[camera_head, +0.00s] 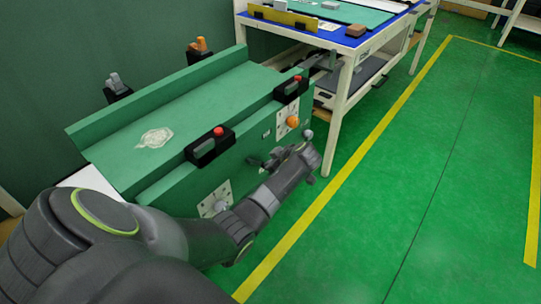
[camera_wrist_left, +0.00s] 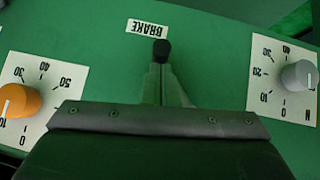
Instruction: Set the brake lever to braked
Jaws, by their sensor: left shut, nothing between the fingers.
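The brake lever shows as a dark rounded knob (camera_wrist_left: 161,50) in the left wrist view, just below the upside-down BRAKE label (camera_wrist_left: 147,28). The label also shows small on the green machine's front face in the head view (camera_head: 266,133). My left gripper (camera_head: 262,163) is at that front face, below the label. In the left wrist view its narrow grey fingers (camera_wrist_left: 164,82) are together and reach up to the knob, with nothing between them. Whether they touch the lever is unclear. The lever's shaft is hidden behind the fingers. My right gripper is not in view.
A dial with an orange knob (camera_head: 292,121) and a dial with a grey knob (camera_head: 220,206) flank the lever. Black clamps with red buttons (camera_head: 210,146) sit along the machine's top edge. A white-legged table (camera_head: 343,110) stands behind. Green floor (camera_head: 410,180) at right is clear.

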